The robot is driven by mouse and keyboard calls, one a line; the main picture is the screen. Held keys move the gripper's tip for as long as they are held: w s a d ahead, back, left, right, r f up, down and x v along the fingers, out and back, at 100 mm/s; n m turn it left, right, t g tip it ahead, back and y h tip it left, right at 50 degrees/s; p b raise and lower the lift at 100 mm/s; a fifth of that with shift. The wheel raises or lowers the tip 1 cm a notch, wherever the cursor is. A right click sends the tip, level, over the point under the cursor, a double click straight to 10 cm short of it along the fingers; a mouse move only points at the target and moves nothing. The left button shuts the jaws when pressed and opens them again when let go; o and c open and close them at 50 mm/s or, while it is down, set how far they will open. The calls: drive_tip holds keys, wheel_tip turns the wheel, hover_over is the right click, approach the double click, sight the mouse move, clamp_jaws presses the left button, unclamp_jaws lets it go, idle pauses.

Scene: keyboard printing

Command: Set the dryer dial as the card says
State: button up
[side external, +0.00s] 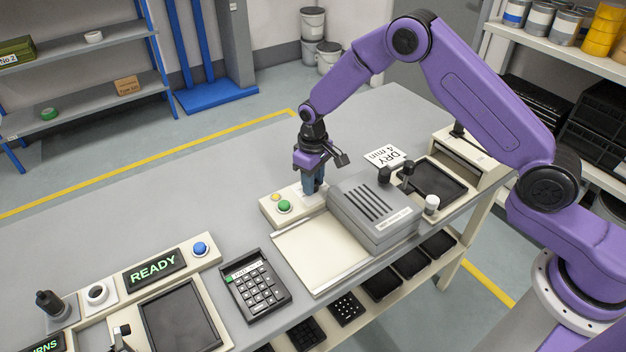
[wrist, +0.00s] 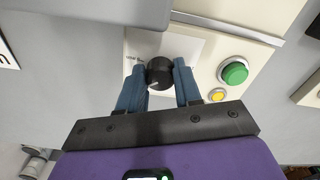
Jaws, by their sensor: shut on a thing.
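The dryer is a grey box (side external: 375,212) with dark slots on top, joined to a cream base. The dial is a small black knob (wrist: 159,72) on a white plate, seen in the wrist view; its pointer is too small to read. My gripper (wrist: 161,77) is shut on the knob, with one blue finger on each side. In the side view my gripper (side external: 313,190) points down at the cream panel and hides the dial. The white card (side external: 385,158) lies on the bench behind the dryer and reads "DRY 4 min".
A green button (wrist: 234,73) and a smaller yellow button (wrist: 217,96) sit beside the dial. A cream platen (side external: 318,254) is in front of the dryer. A keypad (side external: 255,284), a READY display (side external: 155,269) and a blue button (side external: 200,248) stand at the left. The bench's back left is clear.

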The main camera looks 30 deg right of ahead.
drive_tip(key=shift+n, duration=0.3)
drive_tip(key=o, duration=1)
drive_tip(key=shift+o, duration=0.2)
drive_tip(key=shift+r, duration=0.15)
wheel_tip(320, 180, up, 17)
drive_tip(key=shift+r, duration=0.1)
